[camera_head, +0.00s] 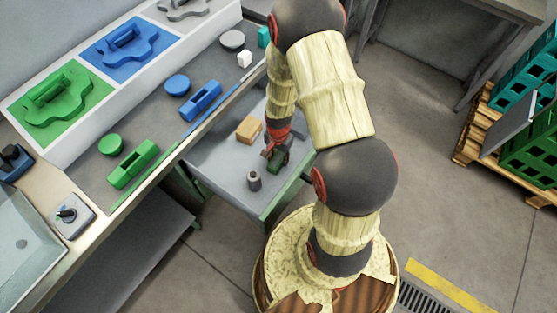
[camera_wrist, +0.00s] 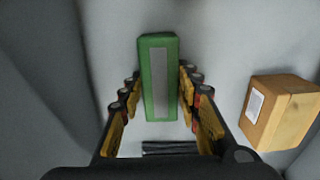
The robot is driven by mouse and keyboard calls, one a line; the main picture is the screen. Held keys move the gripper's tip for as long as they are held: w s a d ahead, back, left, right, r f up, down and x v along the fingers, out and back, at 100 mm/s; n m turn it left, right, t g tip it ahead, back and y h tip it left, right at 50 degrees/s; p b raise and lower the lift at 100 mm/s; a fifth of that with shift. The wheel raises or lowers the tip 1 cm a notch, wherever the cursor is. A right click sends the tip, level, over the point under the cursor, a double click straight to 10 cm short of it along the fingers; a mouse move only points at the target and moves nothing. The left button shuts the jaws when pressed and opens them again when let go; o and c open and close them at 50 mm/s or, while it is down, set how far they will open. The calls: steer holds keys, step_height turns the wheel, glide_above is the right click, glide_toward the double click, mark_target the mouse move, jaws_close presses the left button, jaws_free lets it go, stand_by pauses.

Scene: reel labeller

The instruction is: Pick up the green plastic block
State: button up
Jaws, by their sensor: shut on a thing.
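The green plastic block (camera_wrist: 147,95) is an upright rectangle in the wrist view, with a grey strip down its face. My gripper (camera_wrist: 160,82) is shut on it, with one finger along each long side. In the head view, the block (camera_head: 280,158) is small and dark, partly hidden by my gripper (camera_head: 273,151). It is over the grey surface of the open drawer (camera_head: 222,172); I cannot tell whether it touches that surface.
A cardboard box (camera_head: 249,129) lies near the block, on its right in the wrist view (camera_wrist: 270,115). A grey cylinder (camera_head: 254,181) stands in the drawer's front part. The worktop above holds green (camera_head: 133,164) and blue (camera_head: 201,99) parts.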

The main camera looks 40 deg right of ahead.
steer(key=c, duration=0.4)
